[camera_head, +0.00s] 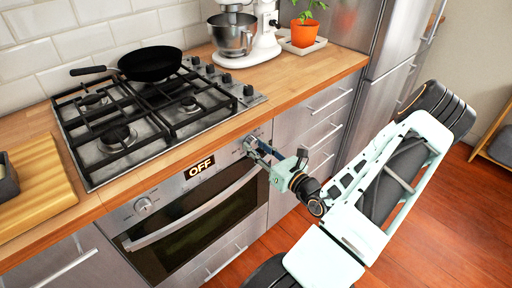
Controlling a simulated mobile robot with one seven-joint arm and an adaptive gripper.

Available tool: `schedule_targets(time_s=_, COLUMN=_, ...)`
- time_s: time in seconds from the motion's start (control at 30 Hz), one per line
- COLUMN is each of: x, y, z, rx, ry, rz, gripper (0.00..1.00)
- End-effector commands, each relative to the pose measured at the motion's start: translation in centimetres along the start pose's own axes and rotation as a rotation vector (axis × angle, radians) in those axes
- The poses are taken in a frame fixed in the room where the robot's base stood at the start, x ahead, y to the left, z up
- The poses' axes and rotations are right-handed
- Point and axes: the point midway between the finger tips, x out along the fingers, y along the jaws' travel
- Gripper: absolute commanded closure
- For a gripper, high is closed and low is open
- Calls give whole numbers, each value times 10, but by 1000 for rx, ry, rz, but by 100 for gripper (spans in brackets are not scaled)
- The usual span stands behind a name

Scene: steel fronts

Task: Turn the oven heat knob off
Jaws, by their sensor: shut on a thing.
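The oven (190,240) is set under the counter, with a steel control panel along its top. A display sign (199,168) on the panel reads "OFF". My gripper (254,147) reaches from the right to the right end of the panel. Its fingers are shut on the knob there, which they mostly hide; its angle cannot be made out. A second round knob (143,205) shows uncovered at the panel's left end.
The oven's bar handle (195,210) runs just below the panel. A gas hob (155,110) with a black pan (150,63) sits above. A stand mixer (245,35) and a potted plant (304,32) stand behind. Drawers (315,115) lie right of the oven. The wooden floor (440,215) at right is clear.

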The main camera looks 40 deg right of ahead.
Motion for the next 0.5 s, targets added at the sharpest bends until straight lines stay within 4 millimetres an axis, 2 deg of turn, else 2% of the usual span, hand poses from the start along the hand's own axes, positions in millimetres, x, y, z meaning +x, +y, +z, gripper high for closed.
schedule_targets(time_s=0.5, x=0, y=0, z=-3, rx=-448, ry=-18, rz=8, gripper=95)
